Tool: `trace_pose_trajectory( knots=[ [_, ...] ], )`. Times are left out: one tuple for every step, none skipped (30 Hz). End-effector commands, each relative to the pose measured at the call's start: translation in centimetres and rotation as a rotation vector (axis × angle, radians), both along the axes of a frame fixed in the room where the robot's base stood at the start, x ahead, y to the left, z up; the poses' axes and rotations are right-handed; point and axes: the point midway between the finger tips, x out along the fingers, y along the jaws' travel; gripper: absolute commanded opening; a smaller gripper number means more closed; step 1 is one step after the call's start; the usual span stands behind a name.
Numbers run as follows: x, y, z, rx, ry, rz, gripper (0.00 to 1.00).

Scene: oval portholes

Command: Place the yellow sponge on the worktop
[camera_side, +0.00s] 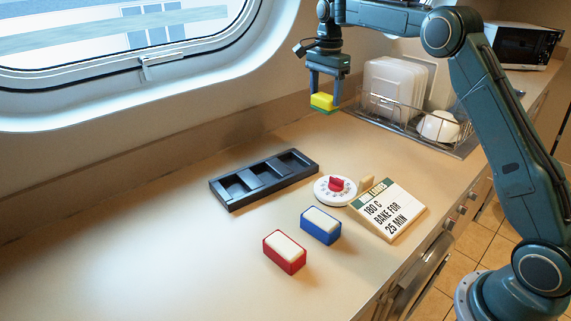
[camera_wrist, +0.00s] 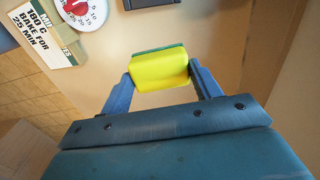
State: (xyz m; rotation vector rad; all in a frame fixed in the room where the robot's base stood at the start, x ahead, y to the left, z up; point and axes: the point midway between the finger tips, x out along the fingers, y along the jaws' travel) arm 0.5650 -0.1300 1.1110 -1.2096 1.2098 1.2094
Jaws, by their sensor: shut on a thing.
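The yellow sponge (camera_side: 323,101) with a green layer is held between the fingers of my gripper (camera_side: 326,94). In the side view it hangs above the back part of the worktop (camera_side: 140,225), to the left of the dish rack. In the wrist view the sponge (camera_wrist: 160,69) sits between the two blue fingers of my gripper (camera_wrist: 160,78), with its green layer on the far edge. The worktop shows beneath it, and the sponge appears clear of the surface.
A dark tray with compartments (camera_side: 264,179), a white dial timer with a red knob (camera_side: 335,189), a recipe sign (camera_side: 388,210), a blue box (camera_side: 320,226) and a red box (camera_side: 285,252) stand mid-worktop. A dish rack (camera_side: 410,125) holds white dishes. The left worktop is clear.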

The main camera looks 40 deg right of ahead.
Motion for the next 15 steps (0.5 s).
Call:
trace_pose_trajectory(
  knots=[
    [-0.1,0.0,-0.9,0.001,0.004,0.000,0.41],
    [-0.1,0.0,-1.5,0.001,0.003,0.000,0.41],
    [-0.1,0.0,-2.3,0.001,0.003,0.000,0.41],
    [-0.1,0.0,-2.8,0.001,0.004,0.000,0.41],
    [-0.1,0.0,-3.4,0.001,0.003,0.000,0.41],
    [-0.1,0.0,-4.1,0.001,0.003,0.000,0.41],
    [-0.1,0.0,-4.7,0.001,0.003,0.000,0.41],
    [-0.1,0.0,-5.3,0.001,0.003,0.000,0.41],
    [-0.1,0.0,-6.1,0.001,0.004,0.000,0.41],
    [-0.1,0.0,-6.6,0.001,0.003,0.000,0.41],
    [-0.1,0.0,-7.2,0.001,0.004,0.000,0.41],
    [0.0,0.0,-7.8,0.001,0.003,0.000,0.41],
    [0.0,0.0,-8.2,0.001,0.002,0.000,0.41],
    [-0.1,0.0,-8.6,0.001,0.002,0.000,0.41],
    [-0.1,0.0,-9.1,0.001,0.001,0.000,0.41]
  ],
)
